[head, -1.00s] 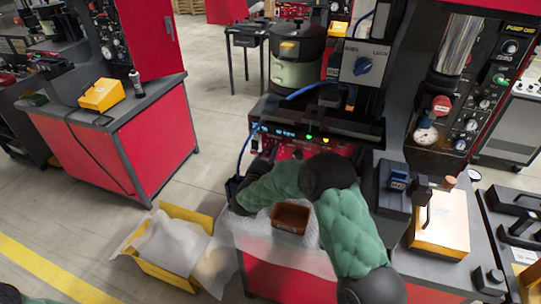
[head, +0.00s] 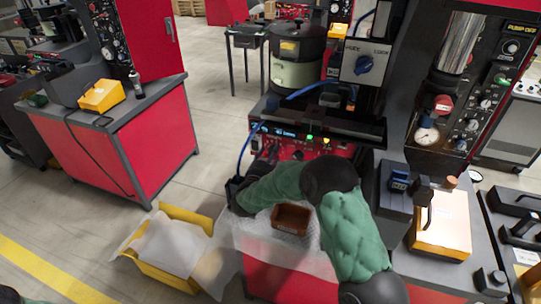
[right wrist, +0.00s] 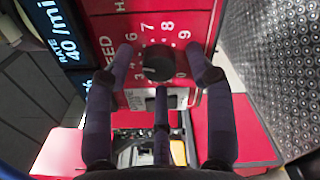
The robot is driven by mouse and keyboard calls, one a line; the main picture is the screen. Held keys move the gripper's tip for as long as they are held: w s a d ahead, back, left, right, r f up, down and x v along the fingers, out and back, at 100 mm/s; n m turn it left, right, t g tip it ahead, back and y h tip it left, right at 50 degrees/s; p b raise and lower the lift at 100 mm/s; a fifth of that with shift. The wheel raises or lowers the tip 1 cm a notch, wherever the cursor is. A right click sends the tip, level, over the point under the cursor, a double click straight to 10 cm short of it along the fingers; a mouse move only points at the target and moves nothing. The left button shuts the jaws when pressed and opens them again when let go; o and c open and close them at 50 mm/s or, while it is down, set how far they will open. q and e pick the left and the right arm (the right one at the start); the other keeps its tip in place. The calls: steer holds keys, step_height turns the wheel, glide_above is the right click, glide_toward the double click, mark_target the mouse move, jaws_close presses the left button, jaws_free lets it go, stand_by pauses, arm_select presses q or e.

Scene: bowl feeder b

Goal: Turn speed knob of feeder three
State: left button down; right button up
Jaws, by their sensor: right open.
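A black round speed knob (right wrist: 158,62) sits on a red panel with a white number scale and lettering ending in "EED" beside it. In the right wrist view my right gripper (right wrist: 160,72) is open, with its dark fingers on both sides of the knob. I cannot tell whether any finger touches the knob. In the head view the right gripper (head: 264,160) is at the left part of the red feeder panel (head: 292,152), partly hidden by my forearm, and the knob cannot be made out. The feeder's number is not readable. My left gripper is not in view.
A lit display (right wrist: 66,40) beside the knob reads 40/min. A brown tray (head: 291,219) lies below my right forearm.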

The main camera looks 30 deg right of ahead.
steer(key=v, duration=1.2)
stand_by(0.3)
